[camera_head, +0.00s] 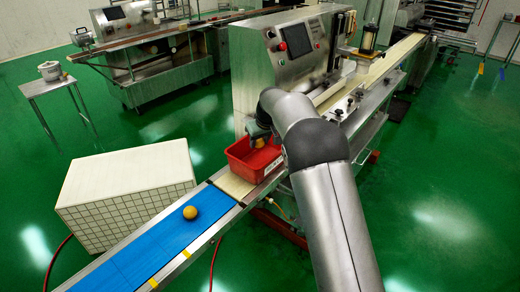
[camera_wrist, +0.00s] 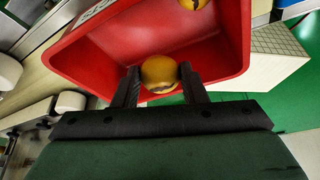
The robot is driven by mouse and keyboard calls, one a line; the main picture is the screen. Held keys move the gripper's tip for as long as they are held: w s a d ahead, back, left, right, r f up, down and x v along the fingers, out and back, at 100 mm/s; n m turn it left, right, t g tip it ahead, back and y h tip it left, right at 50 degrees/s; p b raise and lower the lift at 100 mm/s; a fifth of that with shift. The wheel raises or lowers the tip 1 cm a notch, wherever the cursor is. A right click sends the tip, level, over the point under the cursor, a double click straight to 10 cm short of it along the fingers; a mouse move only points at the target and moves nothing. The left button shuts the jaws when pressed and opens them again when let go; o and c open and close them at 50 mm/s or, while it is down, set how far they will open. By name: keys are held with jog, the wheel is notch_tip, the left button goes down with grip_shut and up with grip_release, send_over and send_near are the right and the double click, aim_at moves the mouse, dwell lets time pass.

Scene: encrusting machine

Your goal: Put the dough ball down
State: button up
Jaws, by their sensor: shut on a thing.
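My gripper (camera_wrist: 158,85) is shut on a dough ball (camera_wrist: 159,70), a yellow-orange ball held between its two dark fingers. In the head view the held ball (camera_head: 260,143) shows at the red crate, partly hidden by my gripper. The red crate (camera_head: 241,170) stands at the upper end of the blue conveyor. In the wrist view the held ball appears over the crate's near rim (camera_wrist: 95,87); I cannot tell its height above the crate floor. A second yellow ball (camera_wrist: 193,3) lies inside the crate, cut off by the picture's top edge.
Another yellow ball (camera_head: 190,212) sits on the blue conveyor belt (camera_head: 150,240). A white tiled block (camera_head: 125,190) stands left of the belt. The encrusting machine (camera_head: 275,65) rises behind the crate. Green floor is open at right.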

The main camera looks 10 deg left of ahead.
jog(key=p, duration=0.1)
send_over(258, 157)
jog(key=s, duration=0.1)
jog(key=f, duration=0.6)
jog(key=shift+d, duration=0.3)
notch_tip(258, 157, down, 3)
jog(key=shift+p, duration=0.55)
jog(key=shift+f, duration=0.1)
jog(key=shift+f+b, duration=0.15)
jog(key=shift+b, duration=0.15)
jog(key=o, duration=1)
jog(key=shift+c, duration=0.2)
